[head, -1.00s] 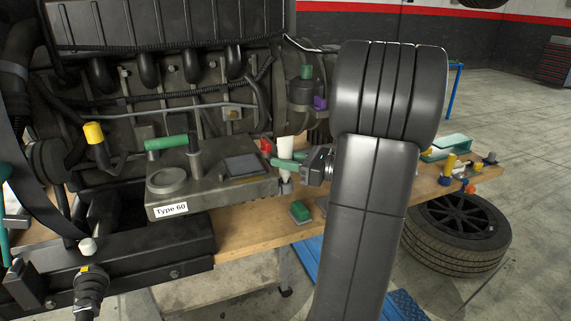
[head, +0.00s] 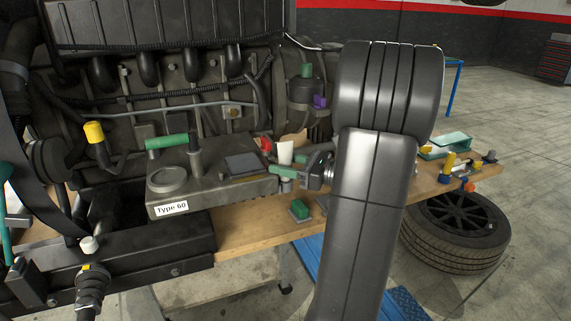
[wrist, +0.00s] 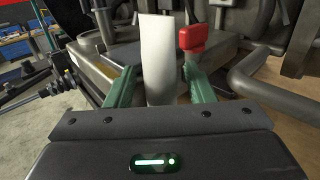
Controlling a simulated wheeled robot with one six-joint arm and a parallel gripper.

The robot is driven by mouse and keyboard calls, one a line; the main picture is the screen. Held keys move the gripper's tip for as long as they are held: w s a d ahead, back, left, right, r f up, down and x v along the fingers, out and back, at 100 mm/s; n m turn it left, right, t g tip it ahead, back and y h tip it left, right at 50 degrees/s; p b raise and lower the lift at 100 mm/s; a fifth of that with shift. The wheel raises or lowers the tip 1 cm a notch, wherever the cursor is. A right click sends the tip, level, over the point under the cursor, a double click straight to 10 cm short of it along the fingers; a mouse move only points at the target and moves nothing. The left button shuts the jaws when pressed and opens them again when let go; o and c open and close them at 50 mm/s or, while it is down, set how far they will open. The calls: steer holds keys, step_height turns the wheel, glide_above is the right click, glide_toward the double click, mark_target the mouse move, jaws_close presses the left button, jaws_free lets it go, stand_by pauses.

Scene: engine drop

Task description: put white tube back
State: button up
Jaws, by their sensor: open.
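The white tube (head: 285,153) stands roughly upright at the right end of the grey "Type 60" block (head: 215,187). In the wrist view the tube (wrist: 157,60) rises between the two green fingers of my gripper (wrist: 160,72). The fingers are apart, with a gap on each side of the tube. In the head view my gripper (head: 283,174) reaches in from the right, and its fingers hide the tube's lower part. What the tube's foot rests on or in is hidden.
A red-capped part (wrist: 191,38) stands close to the right of the tube in the wrist view. The engine (head: 170,75) rises behind. A green block (head: 299,210) lies on the wooden bench (head: 245,236). Several small coloured parts lie at the bench's right end.

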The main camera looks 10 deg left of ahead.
steer(key=shift+f+b, duration=0.15)
steer(key=shift+b, duration=0.4)
steer(key=s+d+b, duration=0.1)
steer(key=d, duration=1.2)
steer(key=shift+s+d, duration=0.35)
steer(key=shift+s, duration=0.05)
steer(key=shift+a, duration=0.1)
steer(key=a, duration=0.4)
steer(key=w+a+p, duration=0.1)
steer(key=a, duration=0.8)
steer(key=shift+w+a+r, duration=0.1)
steer(key=shift+w+r, duration=0.15)
steer(key=shift+w, duration=0.1)
steer(key=shift+a+p, duration=0.2)
steer(key=shift+p, duration=0.45)
steer(key=shift+r, duration=0.15)
